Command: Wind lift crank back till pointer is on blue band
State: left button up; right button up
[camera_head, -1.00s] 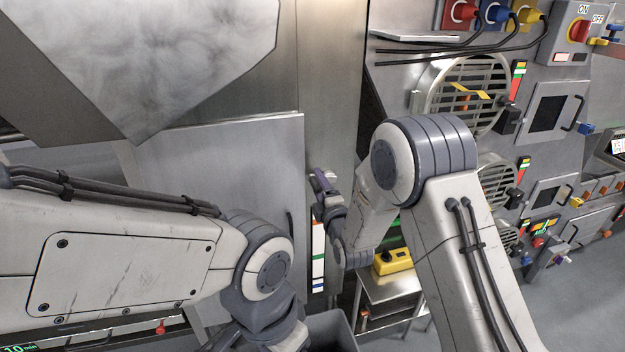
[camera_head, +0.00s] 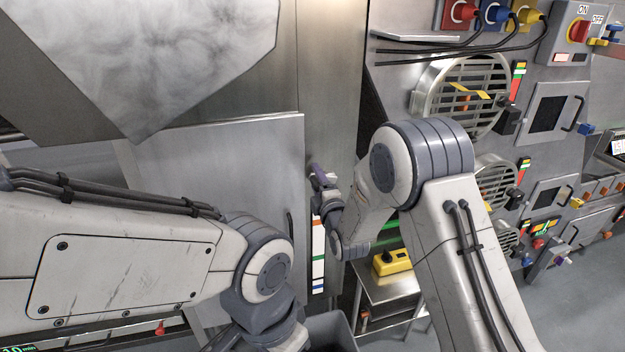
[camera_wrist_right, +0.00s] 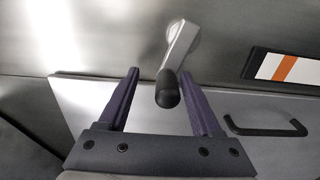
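In the right wrist view the lift crank (camera_wrist_right: 181,47) is a short silver arm with a black knob (camera_wrist_right: 167,90). My right gripper (camera_wrist_right: 163,80) has its two purple fingers apart, one on each side of the knob; I cannot tell whether they touch it. In the head view my right gripper (camera_head: 318,175) is small beside the steel panel, and the crank is hidden there. The colour-banded scale (camera_head: 318,255) stands below it with white, green, orange and blue bands; its pointer cannot be made out. My left arm comes in from the left; its gripper is out of the frame.
A steel door with a black handle (camera_wrist_right: 265,127) lies beside the crank. At the right stand round fan grilles (camera_head: 462,95), coloured plugs and a red switch (camera_head: 579,31). A yellow box (camera_head: 391,262) sits on a small steel table (camera_head: 385,290) below my right arm.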

jog(key=shift+f, duration=0.1)
jog(key=shift+s+d+f, duration=0.1)
jog(key=shift+s+d, duration=0.1)
jog(key=shift+s, duration=0.35)
jog(key=b+v, duration=0.2)
jog(key=v, duration=0.5)
dwell(0.3)
